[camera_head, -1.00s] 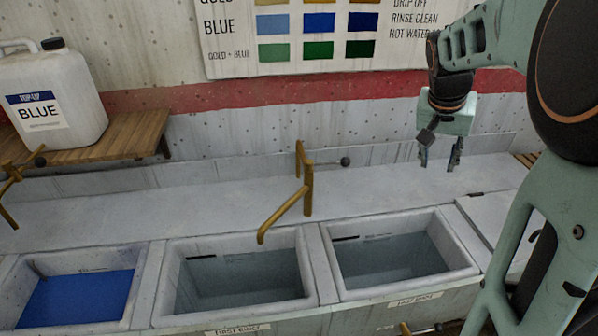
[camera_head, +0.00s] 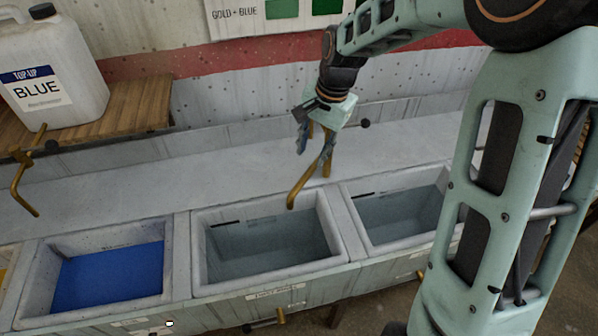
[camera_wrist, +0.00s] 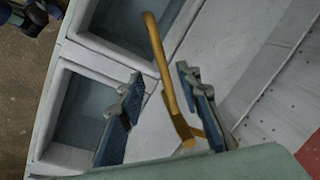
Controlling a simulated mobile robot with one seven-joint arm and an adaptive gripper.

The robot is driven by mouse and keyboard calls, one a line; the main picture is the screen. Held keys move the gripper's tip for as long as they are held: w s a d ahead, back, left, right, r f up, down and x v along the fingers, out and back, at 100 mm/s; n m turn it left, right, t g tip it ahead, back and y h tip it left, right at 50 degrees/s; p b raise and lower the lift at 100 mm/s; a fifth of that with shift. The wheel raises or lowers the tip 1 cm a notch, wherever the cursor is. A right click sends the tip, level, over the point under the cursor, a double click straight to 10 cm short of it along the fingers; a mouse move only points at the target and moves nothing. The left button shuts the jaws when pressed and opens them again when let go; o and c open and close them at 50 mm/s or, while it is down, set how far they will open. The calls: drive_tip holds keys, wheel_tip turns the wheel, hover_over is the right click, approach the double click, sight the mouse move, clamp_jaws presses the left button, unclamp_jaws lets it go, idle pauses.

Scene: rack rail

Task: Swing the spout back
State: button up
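The brass spout (camera_head: 305,184) slants from its post behind the sinks to the back right rim of the middle basin (camera_head: 207,262). My gripper (camera_head: 318,148) is over the spout and its post, and partly hides them in the head view. In the wrist view my gripper (camera_wrist: 158,76) is open, with one finger on each side of the spout (camera_wrist: 159,52). Space shows between the spout and both fingers. The spout's tip (camera_wrist: 149,17) points toward the upper basin in that view. The height of the fingertips against the spout is hard to tell.
A right basin (camera_head: 352,240) and a basin of blue liquid (camera_head: 110,275) flank the middle one. Another brass tap (camera_head: 22,185) stands at the left. A white BLUE jug (camera_head: 70,75) sits on a wooden shelf (camera_head: 140,105). The back ledge (camera_head: 230,170) is mostly clear.

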sight(304, 179)
drive_tip(key=f, duration=0.3)
drive_tip(key=a+f, duration=0.1)
drive_tip(key=f, duration=0.3)
drive_tip(key=w+f, duration=0.1)
drive_tip(key=f, duration=0.2)
drive_tip(key=shift+a+f+p, duration=0.3)
drive_tip(key=shift+a+p, duration=0.1)
clamp_jaws()
